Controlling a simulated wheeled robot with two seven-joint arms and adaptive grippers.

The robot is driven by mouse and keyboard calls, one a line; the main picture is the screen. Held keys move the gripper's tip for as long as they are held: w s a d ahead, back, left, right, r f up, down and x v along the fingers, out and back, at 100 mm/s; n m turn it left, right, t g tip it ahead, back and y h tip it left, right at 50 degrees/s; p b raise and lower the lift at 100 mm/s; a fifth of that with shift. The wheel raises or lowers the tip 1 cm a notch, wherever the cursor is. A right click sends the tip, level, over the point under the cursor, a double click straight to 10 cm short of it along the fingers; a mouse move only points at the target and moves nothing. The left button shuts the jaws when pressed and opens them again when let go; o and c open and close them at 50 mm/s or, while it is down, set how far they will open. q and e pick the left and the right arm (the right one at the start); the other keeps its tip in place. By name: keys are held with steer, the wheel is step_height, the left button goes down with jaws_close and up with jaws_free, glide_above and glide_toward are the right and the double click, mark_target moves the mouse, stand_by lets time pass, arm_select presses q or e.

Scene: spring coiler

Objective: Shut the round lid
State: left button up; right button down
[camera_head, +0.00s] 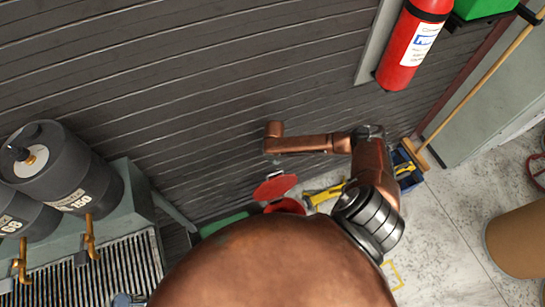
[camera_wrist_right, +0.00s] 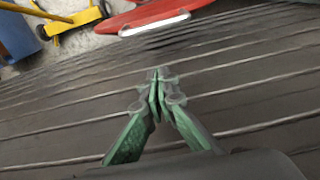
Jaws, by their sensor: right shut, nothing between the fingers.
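The round red lid (camera_head: 275,187) stands tilted open in the head view, just above and left of a red round container (camera_head: 286,206), mostly hidden by my arm. In the right wrist view, a red curved part with a pale strip (camera_wrist_right: 153,24) shows at the top edge and looks like the lid. My right gripper (camera_wrist_right: 160,82) is shut and empty, its green fingers together in front of the dark slatted wall. In the head view its copper wrist is above the lid, apart from it; the fingertips (camera_head: 276,161) barely show. My left gripper is out of view.
A yellow item (camera_head: 325,193) lies right of the container, near a blue bin (camera_head: 409,170). Dark barrels (camera_head: 62,165) stand on a rack at left. A red extinguisher (camera_head: 412,45) hangs on the wall, with a broom (camera_head: 480,75) beyond.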

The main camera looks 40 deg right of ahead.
steer(key=s+f, duration=0.1)
steer(key=s+a+f, duration=0.1)
steer(key=s, duration=0.1)
steer(key=shift+s+a, duration=0.1)
steer(key=shift+s, duration=0.1)
steer(key=shift+s+r+p, duration=0.1)
steer(key=shift+p, duration=0.25)
